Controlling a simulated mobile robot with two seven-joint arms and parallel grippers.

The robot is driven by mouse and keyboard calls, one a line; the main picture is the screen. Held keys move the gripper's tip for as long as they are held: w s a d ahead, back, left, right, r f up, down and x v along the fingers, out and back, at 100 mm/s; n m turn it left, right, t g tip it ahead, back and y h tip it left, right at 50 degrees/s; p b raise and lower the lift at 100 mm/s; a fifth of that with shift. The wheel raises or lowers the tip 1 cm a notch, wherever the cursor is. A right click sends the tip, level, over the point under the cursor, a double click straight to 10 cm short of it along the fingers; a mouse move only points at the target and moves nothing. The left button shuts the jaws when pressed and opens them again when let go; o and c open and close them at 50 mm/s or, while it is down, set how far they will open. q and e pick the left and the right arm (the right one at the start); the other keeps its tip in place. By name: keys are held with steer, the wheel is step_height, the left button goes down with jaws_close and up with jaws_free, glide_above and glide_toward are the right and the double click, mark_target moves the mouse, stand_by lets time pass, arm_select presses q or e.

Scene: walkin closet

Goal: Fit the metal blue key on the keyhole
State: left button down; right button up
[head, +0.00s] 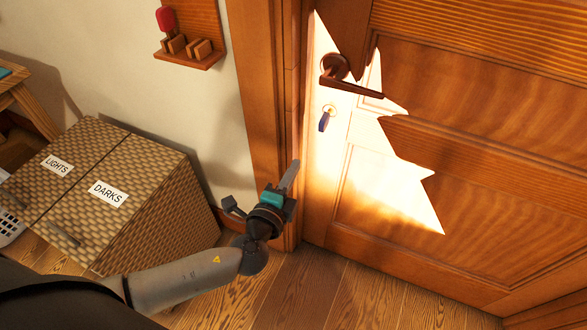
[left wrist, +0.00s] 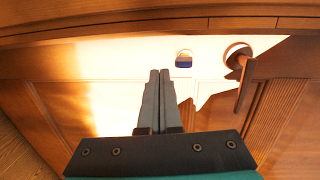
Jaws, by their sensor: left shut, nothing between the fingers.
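The blue key (head: 324,121) sits at the keyhole (head: 330,109) on the wooden door, below the dark door handle (head: 350,87). The key hangs with its bow downward in the head view; how deep it sits in the keyhole cannot be told. In the left wrist view the key (left wrist: 184,60) shows beyond the fingertips, left of the handle (left wrist: 240,75). My left gripper (head: 294,165) is shut and empty, below and left of the key, apart from it. The left wrist view also shows its fingers (left wrist: 160,75) pressed together. My right gripper is not in view.
A wicker hamper (head: 140,195) labelled LIGHTS and DARKS stands at the left against the wall. A small wooden wall shelf (head: 190,58) hangs left of the door frame (head: 268,100). Bare wood floor (head: 340,290) lies before the door. Bright sunlight washes out part of the door.

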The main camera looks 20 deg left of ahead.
arm_select(q)
step_height(320, 180, up, 4)
steer(key=d+f+m+t+h, duration=0.1)
steer(key=d, duration=0.1)
glide_toward(321, 128)
steer(key=shift+w, duration=1.35)
steer(key=shift+w+d, duration=0.15)
steer(key=shift+w, duration=1.5)
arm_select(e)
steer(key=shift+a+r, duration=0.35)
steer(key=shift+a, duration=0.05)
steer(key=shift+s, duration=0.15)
arm_select(q)
steer(key=shift+w, duration=0.15)
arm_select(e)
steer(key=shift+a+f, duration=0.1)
arm_select(q)
steer(key=shift+w+b, duration=0.35)
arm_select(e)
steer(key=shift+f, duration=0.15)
arm_select(q)
steer(key=shift+s, duration=0.1)
